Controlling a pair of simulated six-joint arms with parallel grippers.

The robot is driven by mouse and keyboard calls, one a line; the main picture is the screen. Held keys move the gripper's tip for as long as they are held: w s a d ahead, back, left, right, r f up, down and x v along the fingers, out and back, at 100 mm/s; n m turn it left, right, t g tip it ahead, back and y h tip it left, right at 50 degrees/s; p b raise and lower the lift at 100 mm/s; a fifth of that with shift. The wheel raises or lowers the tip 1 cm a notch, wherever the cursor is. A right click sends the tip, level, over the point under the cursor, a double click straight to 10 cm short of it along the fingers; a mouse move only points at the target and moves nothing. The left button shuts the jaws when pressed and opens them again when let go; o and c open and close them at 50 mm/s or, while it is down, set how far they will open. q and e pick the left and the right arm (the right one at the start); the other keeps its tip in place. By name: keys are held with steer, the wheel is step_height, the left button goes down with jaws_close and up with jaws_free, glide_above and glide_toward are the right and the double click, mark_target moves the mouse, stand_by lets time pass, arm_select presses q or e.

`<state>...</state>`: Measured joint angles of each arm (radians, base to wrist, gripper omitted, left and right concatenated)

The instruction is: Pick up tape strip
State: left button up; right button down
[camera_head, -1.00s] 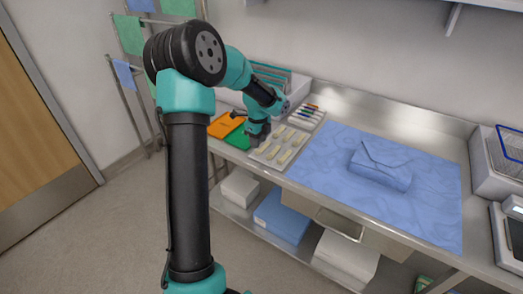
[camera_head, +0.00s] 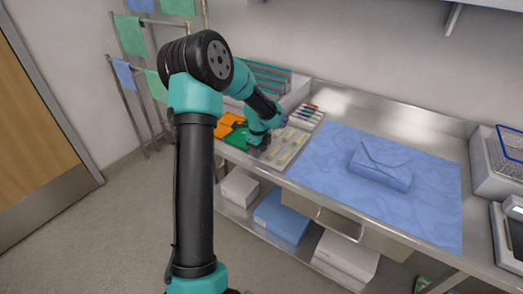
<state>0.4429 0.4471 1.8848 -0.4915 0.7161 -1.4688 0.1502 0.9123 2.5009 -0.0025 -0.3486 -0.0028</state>
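Several pale tape strips (camera_head: 284,157) lie on a light grey tray (camera_head: 270,163) on the steel counter. My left gripper (camera_head: 258,146) reaches down over the tray's left side, close to the strips there. My own arm and gripper body hide part of the tray. The fingertips are small and dark, so I cannot tell whether they are open or shut, or whether they touch a strip. My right gripper is not in view.
A blue wrapped pack (camera_head: 380,167) rests on a blue drape (camera_head: 325,170) right of the tray. Coloured markers (camera_head: 309,110) lie in a holder behind the tray. Orange and green folders (camera_head: 229,122) lie to its left.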

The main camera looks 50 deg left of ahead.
arm_select(q)
steer(key=shift+c, duration=0.4)
jaws_close()
steer(key=shift+r, duration=0.1)
steer(key=shift+r, duration=1.4)
steer(key=shift+d+r, duration=0.1)
steer(key=shift+r, duration=0.3)
steer(key=s+d+r, duration=0.1)
steer(key=s+d, duration=0.9)
steer(key=d, duration=0.1)
steer(key=shift+s+d+r, duration=0.15)
steer(key=shift+s+d, duration=0.2)
steer(key=shift+d, duration=0.05)
steer(key=shift+w, duration=0.1)
